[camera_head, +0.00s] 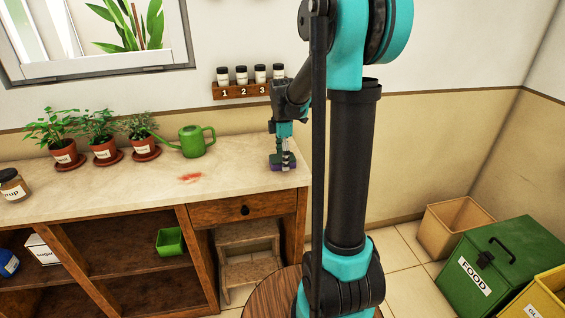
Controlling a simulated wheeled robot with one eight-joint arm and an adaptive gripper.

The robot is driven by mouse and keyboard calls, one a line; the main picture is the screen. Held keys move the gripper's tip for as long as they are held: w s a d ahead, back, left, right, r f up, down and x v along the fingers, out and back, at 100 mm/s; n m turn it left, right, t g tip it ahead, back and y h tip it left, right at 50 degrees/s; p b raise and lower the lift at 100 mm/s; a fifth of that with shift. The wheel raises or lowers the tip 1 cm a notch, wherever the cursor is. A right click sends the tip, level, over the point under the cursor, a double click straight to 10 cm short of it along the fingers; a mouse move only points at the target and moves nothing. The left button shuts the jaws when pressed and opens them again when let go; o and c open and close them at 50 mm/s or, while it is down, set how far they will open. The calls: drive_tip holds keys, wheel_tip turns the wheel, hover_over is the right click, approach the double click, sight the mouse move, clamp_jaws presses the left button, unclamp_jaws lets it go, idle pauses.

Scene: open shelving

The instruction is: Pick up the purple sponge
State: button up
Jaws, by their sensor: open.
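The purple sponge (277,168) lies on the pale countertop (235,185) near its right end. It is small in the view and partly covered by my gripper. My gripper (284,160) points down from above, right at the sponge, with its fingers open. I cannot tell whether the fingers touch it. The sponge appears to rest on the counter.
A green watering can (193,142) and potted herbs (104,150) stand along the back of the counter. A red stain (191,178) marks the counter left of the sponge. A spice rack (248,88) hangs on the wall behind my gripper.

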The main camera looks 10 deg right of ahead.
drive_tip(key=c, duration=0.8)
wheel_tip(320, 180, up, 20)
idle(0.6)
